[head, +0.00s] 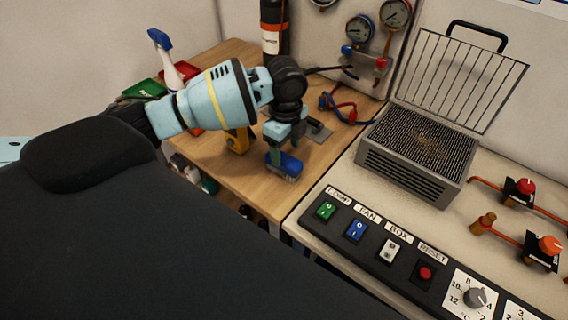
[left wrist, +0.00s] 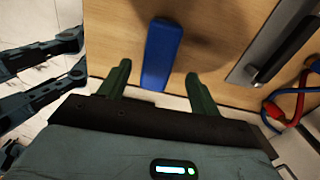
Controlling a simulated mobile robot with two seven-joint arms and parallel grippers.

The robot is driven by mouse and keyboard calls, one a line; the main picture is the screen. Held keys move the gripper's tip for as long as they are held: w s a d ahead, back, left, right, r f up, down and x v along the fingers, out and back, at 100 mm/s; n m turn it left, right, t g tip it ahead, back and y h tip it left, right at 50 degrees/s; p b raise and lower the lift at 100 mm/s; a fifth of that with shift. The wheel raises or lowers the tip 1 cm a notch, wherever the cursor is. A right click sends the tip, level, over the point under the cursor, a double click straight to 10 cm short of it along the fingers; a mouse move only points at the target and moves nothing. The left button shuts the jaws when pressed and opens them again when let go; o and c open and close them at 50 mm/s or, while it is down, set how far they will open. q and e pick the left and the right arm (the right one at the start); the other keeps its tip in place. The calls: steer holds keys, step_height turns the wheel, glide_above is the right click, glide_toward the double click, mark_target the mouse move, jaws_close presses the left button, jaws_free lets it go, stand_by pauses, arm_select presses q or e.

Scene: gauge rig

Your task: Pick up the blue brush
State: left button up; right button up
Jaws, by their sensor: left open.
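The blue brush (head: 289,168) lies on the wooden worktop (head: 238,178), near its front edge. In the left wrist view its long blue body (left wrist: 162,54) points away from my left gripper (left wrist: 158,80), its near end between the two spread fingers. My left gripper (head: 281,152) is open and just over the brush, with a gap to the brush on both sides. It hides part of the brush in the head view. I cannot tell the exact height of the fingers above it.
A yellow tool (head: 239,140) stands left of the gripper. A blue-topped spray bottle (head: 160,42) and a green bin (head: 143,90) are behind my arm. Red and blue hoses (head: 345,112) lie to the right. A grey grille box (head: 418,150) and switch panel (head: 375,240) are further right.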

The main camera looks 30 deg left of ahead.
mark_target(284, 157)
arm_select(q)
steer(key=f, duration=0.4)
steer(key=shift+s+a+f, duration=0.1)
steer(key=shift+a, duration=0.1)
steer(key=shift+c, duration=0.2)
steer(key=c, duration=1.1)
steer(key=shift+o, duration=0.2)
